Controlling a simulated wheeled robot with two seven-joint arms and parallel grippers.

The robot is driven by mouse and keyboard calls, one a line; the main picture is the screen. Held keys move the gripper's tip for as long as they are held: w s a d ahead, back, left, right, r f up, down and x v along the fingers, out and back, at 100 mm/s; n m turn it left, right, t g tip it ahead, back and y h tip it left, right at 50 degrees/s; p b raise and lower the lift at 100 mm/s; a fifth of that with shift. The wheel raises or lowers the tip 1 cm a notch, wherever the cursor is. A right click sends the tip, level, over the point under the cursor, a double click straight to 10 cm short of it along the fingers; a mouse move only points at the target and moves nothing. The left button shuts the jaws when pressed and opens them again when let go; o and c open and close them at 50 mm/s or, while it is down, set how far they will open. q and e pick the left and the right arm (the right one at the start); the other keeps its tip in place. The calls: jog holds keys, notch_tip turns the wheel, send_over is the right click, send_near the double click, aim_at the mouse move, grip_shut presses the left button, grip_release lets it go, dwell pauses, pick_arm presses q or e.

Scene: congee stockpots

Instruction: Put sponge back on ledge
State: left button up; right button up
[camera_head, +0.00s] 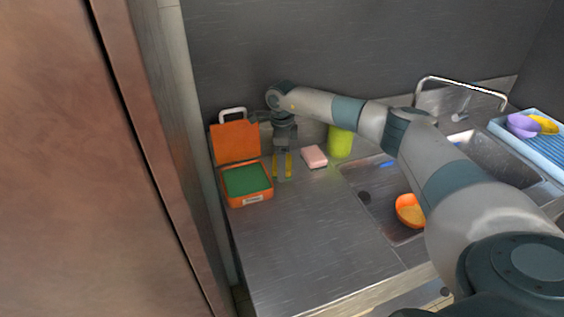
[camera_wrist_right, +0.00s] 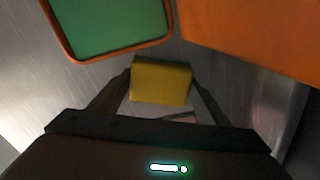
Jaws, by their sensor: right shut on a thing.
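My right gripper (camera_head: 283,168) hangs down over the back left of the steel counter, shut on a yellow sponge (camera_wrist_right: 161,82). In the wrist view the sponge sits between the two fingers. In the head view the sponge (camera_head: 289,166) shows on both sides of a finger. I cannot tell whether it touches the counter. A pink block (camera_head: 314,156), perhaps another sponge, lies on the counter to the right of the gripper. No separate ledge is clearly identifiable; the back of the counter meets the grey wall. My left gripper is not in view.
An open orange case (camera_head: 249,201) with a green inside stands just left of the gripper. A yellow-green container (camera_head: 340,142) stands right of the pink block. The sink holds an orange bowl (camera_head: 409,211). A blue rack (camera_head: 541,149) is far right. The front counter is clear.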

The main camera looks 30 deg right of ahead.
jog(key=o, duration=1)
jog(key=shift+f, duration=0.1)
jog(key=shift+r, duration=0.35)
notch_tip(320, 180, up, 12)
jog(key=b, duration=0.4)
jog(key=shift+f, duration=0.2)
